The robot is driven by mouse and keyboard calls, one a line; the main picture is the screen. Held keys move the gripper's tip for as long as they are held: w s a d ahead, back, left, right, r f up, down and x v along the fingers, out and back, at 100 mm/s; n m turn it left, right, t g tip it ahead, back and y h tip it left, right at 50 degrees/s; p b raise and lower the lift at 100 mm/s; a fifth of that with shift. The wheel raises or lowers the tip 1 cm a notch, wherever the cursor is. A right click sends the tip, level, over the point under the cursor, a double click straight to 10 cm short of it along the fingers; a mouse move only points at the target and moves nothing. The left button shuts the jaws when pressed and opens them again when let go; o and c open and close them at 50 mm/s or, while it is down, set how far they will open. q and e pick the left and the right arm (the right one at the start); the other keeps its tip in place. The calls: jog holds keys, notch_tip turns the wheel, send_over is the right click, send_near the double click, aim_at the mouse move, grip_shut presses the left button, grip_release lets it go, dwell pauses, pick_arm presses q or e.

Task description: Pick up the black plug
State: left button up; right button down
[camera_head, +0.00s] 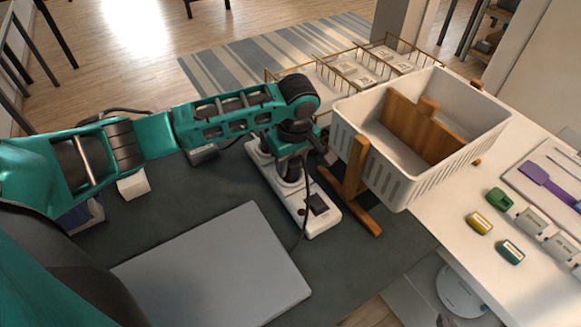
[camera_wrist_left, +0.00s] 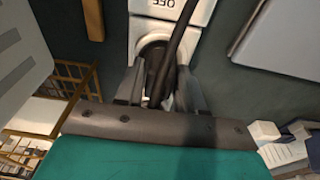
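The black plug (camera_wrist_left: 158,82) and its black cord show in the left wrist view, over a round socket of the white power strip (camera_wrist_left: 200,10). In the head view the white power strip (camera_head: 322,222) lies slantwise on the dark mat, with a small black block on its near end. My left gripper (camera_head: 290,175) points down over the middle of the strip. In the wrist view its two fingers (camera_wrist_left: 160,88) stand apart, one on each side of the plug; a firm hold is not visible. The plug's lower end is hidden. My right gripper is not in view.
A white basket (camera_head: 395,180) with a wooden board stands just right of the strip, beside a wooden stand (camera_head: 355,185). A grey flat panel (camera_head: 215,265) lies in front. Small coloured blocks (camera_head: 480,222) sit on the white table at right. A thin black cord hangs near the strip.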

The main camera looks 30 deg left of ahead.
pick_arm(q)
grip_shut()
jog(key=shift+r, duration=0.1)
notch_tip(320, 180, up, 20)
dwell(0.9)
